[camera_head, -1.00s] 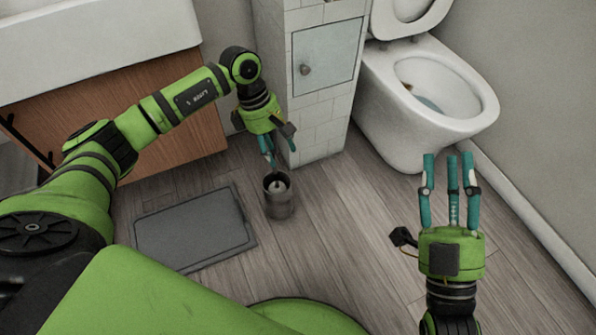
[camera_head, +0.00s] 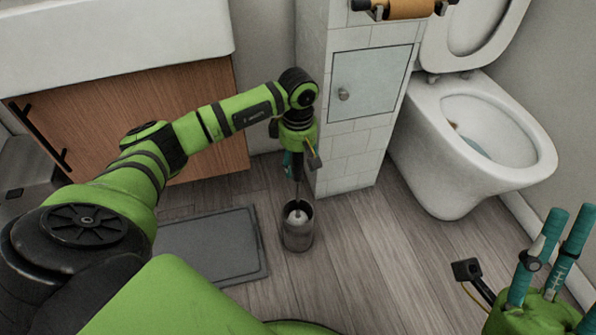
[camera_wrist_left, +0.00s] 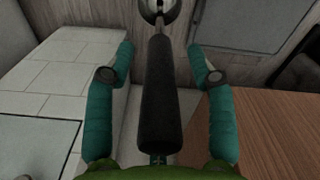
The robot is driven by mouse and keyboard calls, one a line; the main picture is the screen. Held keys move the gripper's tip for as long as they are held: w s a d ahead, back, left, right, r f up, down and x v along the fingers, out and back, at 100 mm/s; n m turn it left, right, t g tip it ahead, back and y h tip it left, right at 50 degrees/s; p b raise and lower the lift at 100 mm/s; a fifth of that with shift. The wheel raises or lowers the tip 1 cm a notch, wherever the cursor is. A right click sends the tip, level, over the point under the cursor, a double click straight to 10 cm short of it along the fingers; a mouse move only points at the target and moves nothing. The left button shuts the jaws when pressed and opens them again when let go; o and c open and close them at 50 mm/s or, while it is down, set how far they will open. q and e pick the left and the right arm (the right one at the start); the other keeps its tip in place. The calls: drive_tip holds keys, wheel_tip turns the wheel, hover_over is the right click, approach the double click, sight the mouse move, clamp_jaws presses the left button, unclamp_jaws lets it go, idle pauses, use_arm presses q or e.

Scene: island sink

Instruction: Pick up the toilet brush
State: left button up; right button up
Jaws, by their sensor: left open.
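The toilet brush stands in a grey cylindrical holder (camera_head: 298,236) on the floor; its white lower part (camera_head: 297,216) shows inside the rim. My left gripper (camera_head: 294,172) is above the holder, pointing down, with the thin brush stem below it. In the left wrist view the dark brush handle (camera_wrist_left: 158,95) runs between the two teal fingers of the left gripper (camera_wrist_left: 160,62). The fingers are spread, with visible gaps on both sides of the handle. My right gripper (camera_head: 566,232) is at the lower right, its fingers apart and empty, partly cut off by the frame.
A tiled pillar (camera_head: 349,150) with a small door stands close behind the left gripper. A toilet (camera_head: 470,150) is to its right. A wooden cabinet (camera_head: 130,115) is at the left, with a grey mat (camera_head: 210,245) on the floor. The floor right of the holder is clear.

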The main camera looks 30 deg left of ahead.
use_arm(q)
drive_tip(key=shift+f, duration=0.1)
clamp_jaws()
idle(0.3)
